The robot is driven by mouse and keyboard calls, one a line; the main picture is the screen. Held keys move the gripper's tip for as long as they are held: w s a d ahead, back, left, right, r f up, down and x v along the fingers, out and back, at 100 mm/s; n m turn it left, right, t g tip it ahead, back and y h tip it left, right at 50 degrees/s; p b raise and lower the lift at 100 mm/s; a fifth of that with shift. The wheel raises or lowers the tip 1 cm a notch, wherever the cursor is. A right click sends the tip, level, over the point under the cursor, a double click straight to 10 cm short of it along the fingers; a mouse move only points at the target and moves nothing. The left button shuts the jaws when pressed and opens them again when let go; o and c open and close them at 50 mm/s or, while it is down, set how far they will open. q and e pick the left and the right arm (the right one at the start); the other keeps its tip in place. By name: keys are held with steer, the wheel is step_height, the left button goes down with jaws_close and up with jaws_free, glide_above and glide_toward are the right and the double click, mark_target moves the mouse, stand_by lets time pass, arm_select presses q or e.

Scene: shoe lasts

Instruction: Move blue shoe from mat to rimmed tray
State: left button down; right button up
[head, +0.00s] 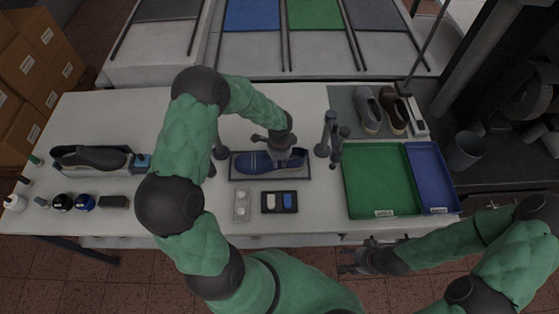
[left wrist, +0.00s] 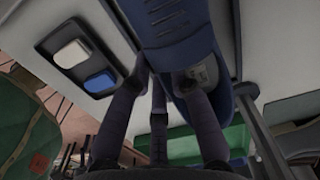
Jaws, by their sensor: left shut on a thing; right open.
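The blue shoe (head: 254,163) lies lengthwise over a dark-rimmed tray (head: 236,178) at the middle of the table. My left gripper (head: 279,152) comes down from above and is shut on it near its right end, hiding part of it. In the left wrist view the fingers (left wrist: 158,78) reach the shoe (left wrist: 172,28), and the thin tray rim runs alongside. I cannot tell whether the shoe rests on the tray floor. A grey mat (head: 345,100) at the back right bears a grey shoe and a brown shoe. My right gripper (head: 358,262) is open and empty off the table's front edge.
Dark stands (head: 328,135) rise beside the tray. A small dark case (head: 279,202) and a pale holder (head: 242,205) lie in front. Green (head: 382,180) and blue (head: 432,178) bins stand at the right. Another tray with a dark shoe (head: 90,158) and several bottles are at the left.

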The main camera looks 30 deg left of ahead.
arm_select(q)
steer(key=c, duration=1.1)
jaws_free()
steer(key=shift+o, duration=0.2)
step_height(320, 180, up, 12)
